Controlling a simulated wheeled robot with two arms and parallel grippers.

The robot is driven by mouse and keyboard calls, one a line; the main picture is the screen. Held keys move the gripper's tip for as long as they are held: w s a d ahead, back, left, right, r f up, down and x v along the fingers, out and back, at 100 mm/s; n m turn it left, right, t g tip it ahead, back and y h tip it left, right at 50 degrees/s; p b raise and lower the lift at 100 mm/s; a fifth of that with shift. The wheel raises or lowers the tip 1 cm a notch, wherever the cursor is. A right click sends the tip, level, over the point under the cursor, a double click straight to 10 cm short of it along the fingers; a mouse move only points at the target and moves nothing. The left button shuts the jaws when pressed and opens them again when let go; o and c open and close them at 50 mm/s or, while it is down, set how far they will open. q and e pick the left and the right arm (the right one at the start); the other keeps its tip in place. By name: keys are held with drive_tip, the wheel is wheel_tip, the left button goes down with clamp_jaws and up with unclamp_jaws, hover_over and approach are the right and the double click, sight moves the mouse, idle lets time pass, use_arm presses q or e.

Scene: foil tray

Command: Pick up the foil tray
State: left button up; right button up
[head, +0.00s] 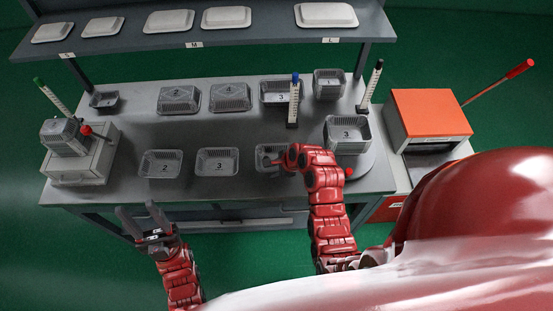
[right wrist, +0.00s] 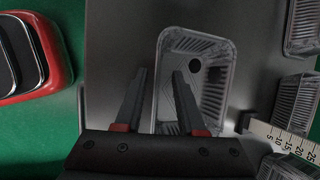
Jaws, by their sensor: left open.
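Several foil trays stand on the grey bench. One foil tray (head: 262,152) in the front row is partly hidden by my right gripper (head: 277,161) in the head view. In the right wrist view this foil tray (right wrist: 218,48) is empty, with a black dot on its floor. My right gripper (right wrist: 161,72) is open there, one finger left of the tray's left wall and the other over its inside. I cannot tell the finger height. My left gripper (head: 138,209) is open and empty before the bench's front edge.
Two more trays (head: 162,164) (head: 217,162) stand to the left in the front row, others behind. A tray stack (head: 347,134) stands on a round plate at right. Upright scales (head: 294,102) (head: 371,86) rise nearby. A shelf (head: 250,37) with white lids hangs above.

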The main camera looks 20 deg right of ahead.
idle(0.4)
drive_tip(key=shift+f, duration=0.1)
clamp_jaws()
